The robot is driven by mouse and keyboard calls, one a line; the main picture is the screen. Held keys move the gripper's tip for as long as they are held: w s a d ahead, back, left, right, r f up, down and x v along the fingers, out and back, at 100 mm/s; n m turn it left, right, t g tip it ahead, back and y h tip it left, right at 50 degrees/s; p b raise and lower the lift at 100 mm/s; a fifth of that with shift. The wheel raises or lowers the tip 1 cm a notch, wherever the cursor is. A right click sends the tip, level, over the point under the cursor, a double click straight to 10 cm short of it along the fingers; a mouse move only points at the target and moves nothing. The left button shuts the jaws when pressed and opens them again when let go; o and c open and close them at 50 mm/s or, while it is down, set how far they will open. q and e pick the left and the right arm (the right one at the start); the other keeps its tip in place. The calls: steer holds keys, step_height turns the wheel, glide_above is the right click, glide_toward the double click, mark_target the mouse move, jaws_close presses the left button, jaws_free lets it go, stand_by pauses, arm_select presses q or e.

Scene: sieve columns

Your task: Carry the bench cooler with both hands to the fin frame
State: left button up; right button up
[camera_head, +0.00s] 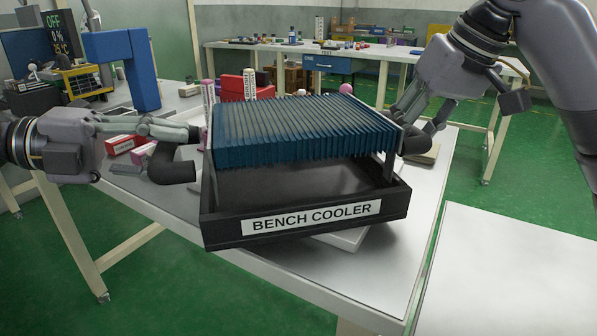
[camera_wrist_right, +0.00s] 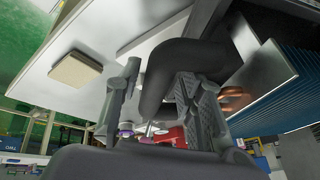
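The bench cooler (camera_head: 306,230) is a black open tray with a white "BENCH COOLER" label and a block of dark blue fins between metal plates. It shows slightly turned in the middle of the head view. My left gripper (camera_head: 180,148) is around the black curved handle on its left side. My right gripper (camera_head: 408,128) is at the right handle; in the right wrist view that black handle (camera_wrist_right: 178,70) passes between the fingers (camera_wrist_right: 160,98). Both look shut on the handles. The contact is partly hidden. I cannot identify the fin frame for sure.
A white table (camera_head: 385,262) lies below the cooler, with a pale slab (camera_head: 348,238) under its front. Red-and-white boxes (camera_head: 127,143) and a blue arch-shaped stand (camera_head: 140,70) are on the left. An empty white surface (camera_head: 520,270) is at the front right.

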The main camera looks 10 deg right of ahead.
arm_select(q)
steer(key=shift+o, duration=0.3)
steer(key=o, duration=0.8)
steer(key=v, duration=1.2)
steer(key=shift+w, duration=0.1)
arm_select(e)
steer(key=shift+o, duration=0.5)
steer(key=o, duration=0.7)
